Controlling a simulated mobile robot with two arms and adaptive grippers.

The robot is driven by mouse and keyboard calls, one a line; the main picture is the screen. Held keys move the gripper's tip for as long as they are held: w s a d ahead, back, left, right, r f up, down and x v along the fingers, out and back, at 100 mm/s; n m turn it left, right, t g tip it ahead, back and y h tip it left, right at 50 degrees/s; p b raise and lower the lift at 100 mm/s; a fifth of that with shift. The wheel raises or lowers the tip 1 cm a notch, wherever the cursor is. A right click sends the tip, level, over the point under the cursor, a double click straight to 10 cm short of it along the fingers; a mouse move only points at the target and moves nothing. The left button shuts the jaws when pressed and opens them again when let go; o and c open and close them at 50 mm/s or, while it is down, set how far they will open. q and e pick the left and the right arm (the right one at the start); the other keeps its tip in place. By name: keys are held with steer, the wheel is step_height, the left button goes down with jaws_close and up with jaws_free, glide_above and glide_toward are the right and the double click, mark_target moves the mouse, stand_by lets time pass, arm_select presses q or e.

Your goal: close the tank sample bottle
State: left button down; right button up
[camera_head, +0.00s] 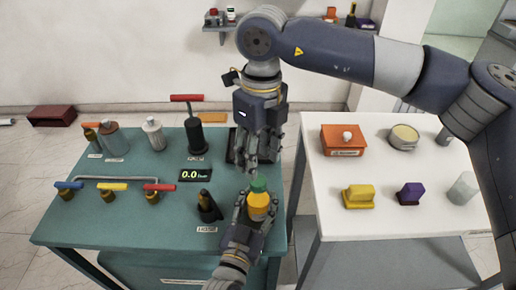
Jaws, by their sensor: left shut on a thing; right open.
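The tank sample bottle (257,203) is amber-yellow with a green cap (259,185) on its top. It stands roughly upright near the right edge of the teal table. My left gripper (257,212) is shut around the bottle's body from below in the head view. My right gripper (247,165) comes down from above with its fingers apart. Its fingertips are just above and left of the green cap. Whether they touch the cap, and how far the cap is seated, I cannot tell.
The teal table (130,222) carries valves with blue, yellow and red handles, a gauge display (195,175) and a black hose fitting (208,207). The white table (400,222) at right holds an orange box (343,141), a yellow block (358,196) and a purple block (410,193).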

mark_target(258, 181)
steer(key=n, duration=0.3)
steer(key=shift+r, duration=0.15)
steer(key=n, duration=0.5)
steer(key=shift+r+n, duration=0.2)
steer(key=shift+n, duration=0.1)
steer(key=n, duration=0.4)
steer(key=shift+r+n, duration=0.2)
steer(key=shift+n, duration=0.2)
steer(key=n, duration=0.3)
steer(key=shift+r+n+t, duration=0.15)
steer(key=shift+n+t, duration=0.15)
steer(key=shift+n, duration=0.1)
steer(key=shift+f, duration=4)
